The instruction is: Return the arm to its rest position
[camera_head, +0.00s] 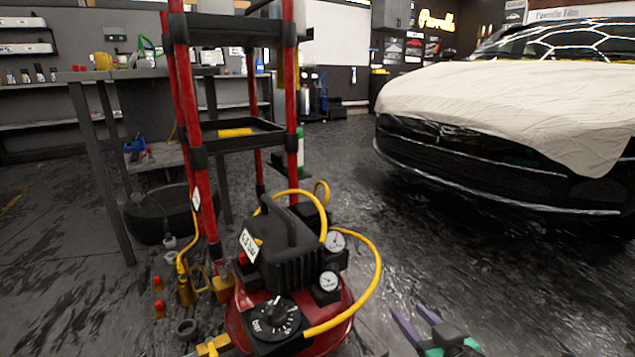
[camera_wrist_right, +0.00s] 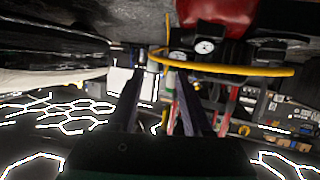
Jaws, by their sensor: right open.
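My right gripper (camera_head: 415,320) shows at the bottom edge of the head view, right of the red compressor. Its two dark purple fingers are apart and hold nothing. In the right wrist view its fingers (camera_wrist_right: 159,75) also stand apart with an empty gap. That view is upside down. Most of my right arm is out of the head view. My left gripper and left arm do not show.
A red compressor (camera_head: 232,326) with gauges and a yellow hose (camera_head: 372,270) stands left of the gripper. A red-framed cart (camera_head: 196,170) stands behind it. A black car (camera_head: 480,170) under a pale cover (camera_head: 500,95) is at right. Dark floor (camera_head: 440,265) between is clear.

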